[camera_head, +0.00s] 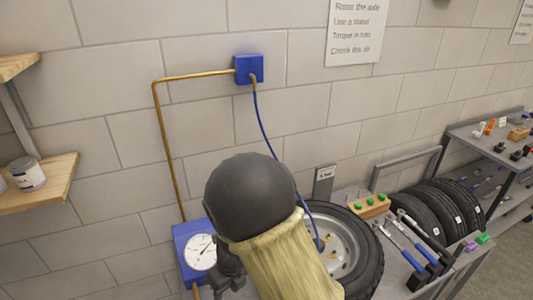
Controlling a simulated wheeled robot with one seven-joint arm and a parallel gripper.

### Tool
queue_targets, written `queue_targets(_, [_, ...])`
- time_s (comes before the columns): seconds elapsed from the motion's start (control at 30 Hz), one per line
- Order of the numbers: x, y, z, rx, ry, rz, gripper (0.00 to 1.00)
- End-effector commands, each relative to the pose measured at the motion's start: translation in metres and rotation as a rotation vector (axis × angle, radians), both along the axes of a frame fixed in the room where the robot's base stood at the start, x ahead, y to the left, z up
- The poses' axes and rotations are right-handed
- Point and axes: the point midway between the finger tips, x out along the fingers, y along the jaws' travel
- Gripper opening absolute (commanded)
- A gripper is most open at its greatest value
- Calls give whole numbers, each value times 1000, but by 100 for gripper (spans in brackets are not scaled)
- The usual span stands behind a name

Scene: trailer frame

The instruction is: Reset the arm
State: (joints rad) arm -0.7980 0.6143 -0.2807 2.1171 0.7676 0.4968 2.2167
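A large dark rounded joint with a straw-coloured link below it fills the lower middle of the head view; it looks like part of my own arm. It covers part of the wheel and the bench. A small dark grey part shows at its lower left, beside the gauge, and I cannot tell what it belongs to. I cannot make out my gripper or its fingers in this view.
A wheel (367,240) lies on the bench beside the arm. A blue gauge box (183,240) stands at left. A blue hose (263,125) hangs from a wall box (249,69). Hammers (416,245), upright tyres (465,205) and a tool shelf (470,143) are at right. A wooden shelf (55,185) holds cans.

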Motion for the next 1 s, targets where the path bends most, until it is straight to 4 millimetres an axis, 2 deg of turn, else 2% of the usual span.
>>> queue_targets(0.03, [4, -15, 8, 5, -23, 75, 41])
queue_targets(0.2, [8, -58, 30, 7, -108, 392, 41])
queue_targets(0.47, [5, -119, 60, -22, -236, 896, 41])
queue_targets(0.73, [-8, -179, 87, -101, -343, 1427, 41])
queue_targets(1.0, [-31, -235, 108, -221, -380, 1968, 41])
